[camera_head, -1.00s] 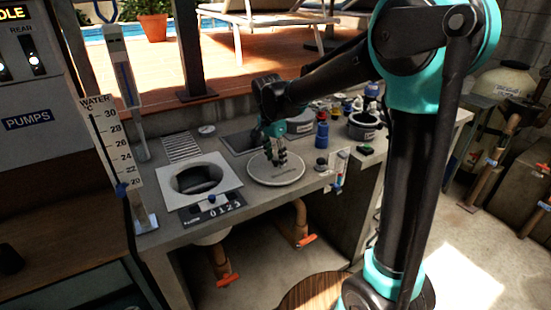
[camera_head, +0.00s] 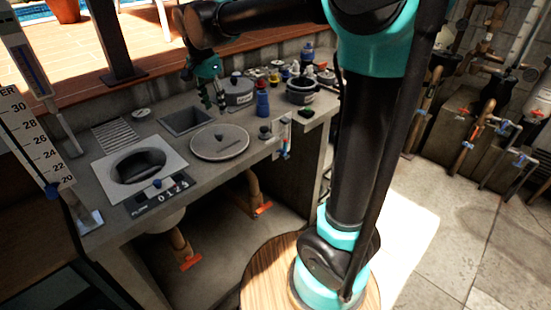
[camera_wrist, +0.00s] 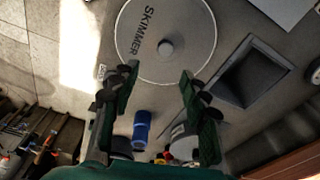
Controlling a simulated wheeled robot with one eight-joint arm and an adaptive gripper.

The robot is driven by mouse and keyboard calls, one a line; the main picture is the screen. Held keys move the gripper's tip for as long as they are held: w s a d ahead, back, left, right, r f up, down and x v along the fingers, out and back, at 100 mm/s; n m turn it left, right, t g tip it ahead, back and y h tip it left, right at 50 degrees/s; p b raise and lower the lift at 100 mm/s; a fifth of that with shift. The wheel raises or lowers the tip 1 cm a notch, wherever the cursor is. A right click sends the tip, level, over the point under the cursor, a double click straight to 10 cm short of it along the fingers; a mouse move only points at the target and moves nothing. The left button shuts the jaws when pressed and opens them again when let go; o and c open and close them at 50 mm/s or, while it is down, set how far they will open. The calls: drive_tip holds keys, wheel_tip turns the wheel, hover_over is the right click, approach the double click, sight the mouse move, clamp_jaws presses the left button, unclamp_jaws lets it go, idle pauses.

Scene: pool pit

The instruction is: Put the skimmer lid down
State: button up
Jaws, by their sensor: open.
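The skimmer lid (camera_head: 220,142) is a round, pale grey disc lying flat on the grey counter. In the wrist view the lid (camera_wrist: 185,30) shows the word SKIMMER and a small round knob at its middle. My gripper (camera_head: 214,103) is open and empty, raised above the counter behind the lid. In the wrist view the fingers of my gripper (camera_wrist: 158,92) are spread apart, with the lid beyond their tips and not touched. The round skimmer opening (camera_head: 139,165) in its square pale frame is uncovered, left of the lid.
A square recess (camera_head: 186,119) lies behind the lid. A blue bottle (camera_head: 262,100), a grey lidded pot (camera_head: 238,92) and an open dark pot (camera_head: 301,92) stand to the right.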

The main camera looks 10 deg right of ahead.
drive_tip(key=s+d+f+n+t, duration=0.1)
drive_tip(key=s+d+f+n, duration=0.3)
drive_tip(key=s+d+f, duration=0.5)
drive_tip(key=s+d+f+n+t, duration=0.2)
drive_tip(key=s+d+f+n, duration=0.2)
drive_tip(key=s+d+f, duration=0.5)
drive_tip(key=d+f, duration=0.3)
drive_tip(key=d, duration=0.2)
drive_tip(key=shift+d+f+n+y, duration=0.25)
drive_tip(key=shift+n+y, duration=0.05)
drive_tip(key=shift+y, duration=0.1)
